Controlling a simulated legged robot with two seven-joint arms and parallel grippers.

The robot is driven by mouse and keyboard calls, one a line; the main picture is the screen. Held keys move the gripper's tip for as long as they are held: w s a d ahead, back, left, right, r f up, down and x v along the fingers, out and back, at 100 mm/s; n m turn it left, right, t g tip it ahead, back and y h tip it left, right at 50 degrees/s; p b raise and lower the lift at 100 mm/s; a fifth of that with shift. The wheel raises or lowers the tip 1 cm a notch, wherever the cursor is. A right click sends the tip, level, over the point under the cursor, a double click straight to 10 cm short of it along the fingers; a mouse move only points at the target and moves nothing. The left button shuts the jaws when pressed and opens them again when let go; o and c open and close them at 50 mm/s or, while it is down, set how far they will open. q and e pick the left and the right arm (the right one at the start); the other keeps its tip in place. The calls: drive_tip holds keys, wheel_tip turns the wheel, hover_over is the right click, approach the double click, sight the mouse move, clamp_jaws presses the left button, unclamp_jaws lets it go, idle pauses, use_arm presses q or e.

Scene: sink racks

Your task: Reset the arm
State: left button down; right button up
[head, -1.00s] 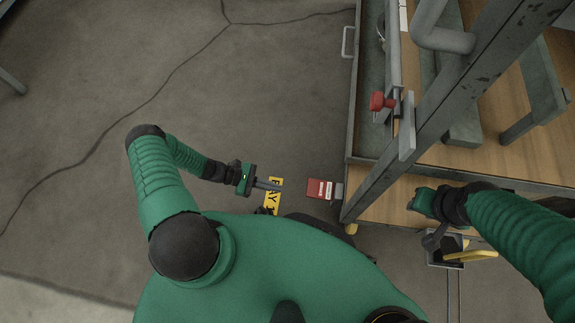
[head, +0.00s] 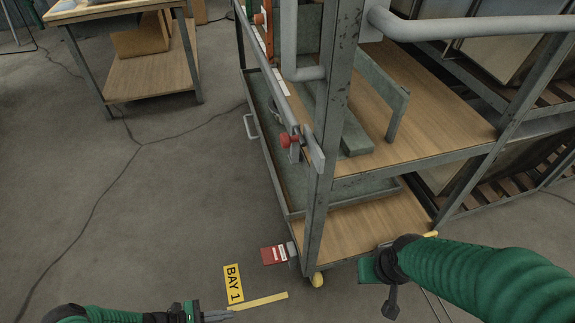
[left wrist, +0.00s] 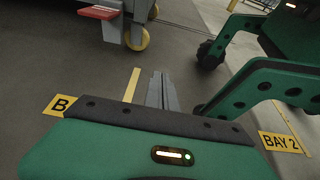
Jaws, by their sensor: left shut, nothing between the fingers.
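My left gripper (head: 218,315) is at the bottom of the head view, its thin grey fingers together and empty, pointing right above the floor. In the left wrist view its fingers (left wrist: 163,92) lie side by side with nothing between them. My right arm comes in from the right of the head view. Its green gripper body (head: 368,270) is beside the front corner of the rack, and its fingertips cannot be made out.
A metal rack (head: 325,190) with wooden shelves stands ahead and right. Its red pedal (head: 274,255) and yellow caster (head: 317,280) are low at the near corner. A BAY 1 floor sign (head: 233,283) lies left of it. A wooden table (head: 150,75) is far left; open floor lies between.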

use_arm(q)
drive_tip(key=w+a+r+m+g+y+p, duration=0.1)
drive_tip(key=a+r+m+g+y+p, duration=0.2)
drive_tip(key=r+m, duration=0.45)
drive_tip(key=a+r+m+g+y, duration=0.1)
drive_tip(key=r+m+g+y, duration=0.3)
drive_tip(key=r, duration=0.7)
drive_tip(key=d+r+m+t+y+p, duration=0.2)
drive_tip(key=r+m+p, duration=0.3)
drive_tip(key=r+p, duration=1.5)
drive_tip(key=d+r+m+t+y+p, duration=0.2)
drive_tip(key=r+p, duration=1.8)
drive_tip(key=r, duration=1.8)
drive_tip(key=m+t+y, duration=0.1)
drive_tip(key=m+y, duration=0.1)
drive_tip(key=shift+s+d+m+t, duration=0.2)
drive_tip(key=shift+d+m+t, duration=0.15)
drive_tip(key=shift+t, duration=0.05)
